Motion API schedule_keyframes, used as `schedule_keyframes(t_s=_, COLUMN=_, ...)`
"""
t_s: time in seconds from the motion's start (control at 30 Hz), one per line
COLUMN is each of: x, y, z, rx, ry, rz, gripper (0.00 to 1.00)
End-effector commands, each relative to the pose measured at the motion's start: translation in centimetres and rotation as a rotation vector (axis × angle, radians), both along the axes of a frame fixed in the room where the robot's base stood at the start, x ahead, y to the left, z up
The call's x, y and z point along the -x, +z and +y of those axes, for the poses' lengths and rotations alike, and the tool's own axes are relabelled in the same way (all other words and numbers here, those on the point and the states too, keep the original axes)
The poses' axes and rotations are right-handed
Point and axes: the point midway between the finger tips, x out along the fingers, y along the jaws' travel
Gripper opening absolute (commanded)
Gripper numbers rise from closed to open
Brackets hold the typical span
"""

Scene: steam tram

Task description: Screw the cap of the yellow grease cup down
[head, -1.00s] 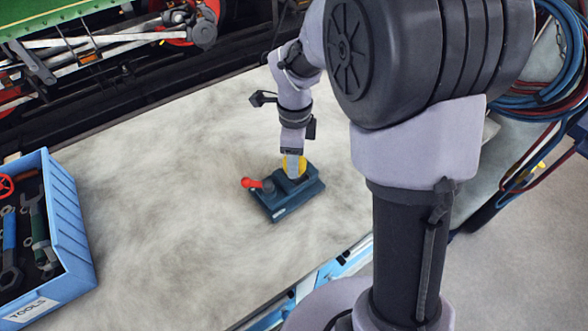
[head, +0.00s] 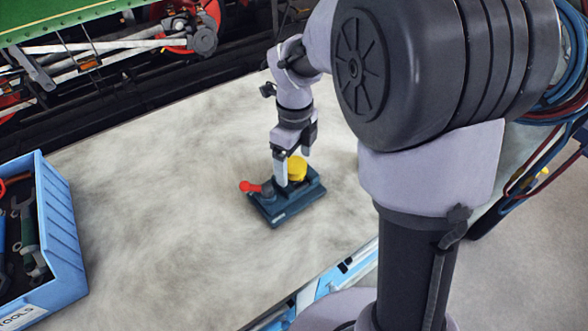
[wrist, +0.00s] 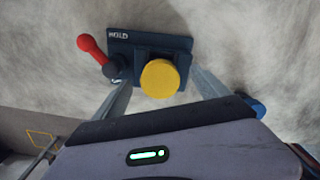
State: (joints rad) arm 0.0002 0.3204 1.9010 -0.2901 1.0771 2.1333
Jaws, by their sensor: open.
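The yellow grease cup cap (head: 297,168) stands on a dark blue block (head: 288,209) that lies on the pale bench top. In the wrist view the round yellow cap (wrist: 160,78) sits between my two finger tips, near the middle of the block (wrist: 121,42). My gripper (head: 287,178) is open, with a finger seen beside the cap in the head view. In the wrist view the fingers of my gripper (wrist: 158,88) stand apart on either side, with gaps to the cap. The cup's body under the cap is hidden.
A red-knobbed lever (head: 250,187) rises from the block's left side, close to my finger; it also shows in the wrist view (wrist: 91,48). A blue tool crate (head: 62,232) stands at the left. The bench around the block is clear. The tram's red wheels and rods (head: 190,30) are behind.

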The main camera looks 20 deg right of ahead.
Motion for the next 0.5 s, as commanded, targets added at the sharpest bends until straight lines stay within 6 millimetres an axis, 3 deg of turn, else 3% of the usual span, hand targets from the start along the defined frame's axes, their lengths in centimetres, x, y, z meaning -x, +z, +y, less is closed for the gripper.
schedule_keyframes(t_s=0.17, x=0.0, y=0.5, z=0.0, rx=0.000, ry=0.000, rz=0.000, gripper=0.85)
schedule_keyframes(t_s=0.5, x=0.0, y=3.9, z=0.0, rx=-0.001, ry=0.001, rz=-0.001, gripper=0.85)
